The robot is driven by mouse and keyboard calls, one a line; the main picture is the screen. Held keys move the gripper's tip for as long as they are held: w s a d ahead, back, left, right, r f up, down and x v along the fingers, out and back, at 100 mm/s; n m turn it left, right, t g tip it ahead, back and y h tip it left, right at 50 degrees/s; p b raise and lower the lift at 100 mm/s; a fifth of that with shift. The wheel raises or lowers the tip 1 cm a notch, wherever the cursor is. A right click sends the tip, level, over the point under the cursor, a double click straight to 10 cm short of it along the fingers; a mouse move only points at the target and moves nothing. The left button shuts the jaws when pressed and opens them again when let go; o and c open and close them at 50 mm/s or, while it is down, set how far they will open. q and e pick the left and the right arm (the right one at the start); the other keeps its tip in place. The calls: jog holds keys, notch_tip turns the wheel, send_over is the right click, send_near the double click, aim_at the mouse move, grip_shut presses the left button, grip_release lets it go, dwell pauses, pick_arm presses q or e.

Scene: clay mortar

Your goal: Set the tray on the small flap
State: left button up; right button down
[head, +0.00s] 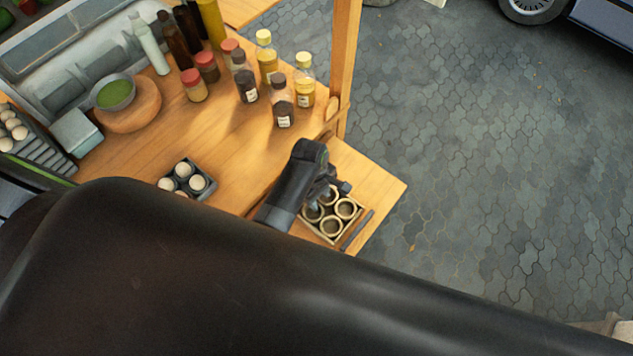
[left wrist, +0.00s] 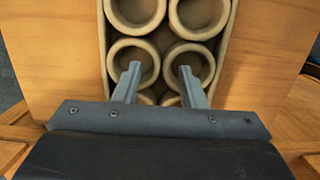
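The tray (head: 334,240) is a light box holding several round clay-coloured cups. It rests on the small wooden flap (head: 377,190) at the right end of the counter. My left gripper (head: 336,189) is over the tray's far part in the head view and hides some of it. In the left wrist view the tray (left wrist: 229,35) lies below the gripper (left wrist: 160,76). The two fingers are well apart and overlap two neighbouring cups; I cannot tell whether they touch them. My right gripper is out of view.
A dark bar (head: 357,230) lies along the tray's right side. A black egg holder (head: 187,193), several bottles (head: 246,85) and a wooden post (head: 344,60) stand on or by the counter. Paving (head: 500,180) lies beyond the flap. My dark arm hides the foreground.

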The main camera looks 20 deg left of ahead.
pick_arm(q)
notch_tip(320, 180, up, 11)
jog(key=a, duration=0.1)
jog(key=shift+w+a+f+b, duration=0.2)
jog(key=shift+w+a+b, duration=0.1)
jog(key=shift+b, duration=0.15)
dwell(0.4)
